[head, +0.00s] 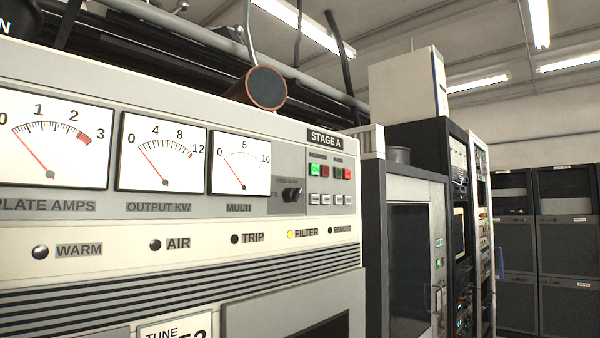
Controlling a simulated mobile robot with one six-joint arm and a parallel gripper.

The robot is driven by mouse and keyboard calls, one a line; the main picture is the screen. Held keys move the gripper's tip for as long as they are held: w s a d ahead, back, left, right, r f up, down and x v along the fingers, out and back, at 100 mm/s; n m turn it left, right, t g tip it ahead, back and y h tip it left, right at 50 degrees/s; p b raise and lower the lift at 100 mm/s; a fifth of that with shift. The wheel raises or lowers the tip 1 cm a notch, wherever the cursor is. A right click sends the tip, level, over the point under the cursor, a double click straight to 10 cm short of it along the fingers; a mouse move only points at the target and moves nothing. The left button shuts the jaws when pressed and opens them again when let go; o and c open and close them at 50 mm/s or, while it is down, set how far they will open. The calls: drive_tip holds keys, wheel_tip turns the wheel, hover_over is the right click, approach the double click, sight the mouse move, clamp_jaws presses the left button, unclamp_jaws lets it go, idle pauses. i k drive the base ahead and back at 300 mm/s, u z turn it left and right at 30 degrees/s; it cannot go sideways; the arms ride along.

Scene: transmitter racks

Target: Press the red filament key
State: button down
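The key panel is at the right end of the grey cabinet front, under the label STAGE A (325,139). The left key pair has a bright green key (315,169) and a red key (325,171) beside it. The right pair has a dark green key (338,173) and a red key (347,174). The small labels above the pairs are too blurred to read surely; the left one looks like the filament label. My gripper is not in view.
Several pale keys (325,199) sit below the coloured ones, with a black knob (292,194) to their left. A dark glass-fronted cabinet (412,260) stands to the right. Far racks (565,250) stand beyond.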

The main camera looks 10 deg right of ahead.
sight(325, 170)
drive_tip(key=k, duration=1)
drive_tip(key=z, duration=0.5)
drive_tip(key=i, duration=1.25)
drive_tip(key=u, duration=1.1)
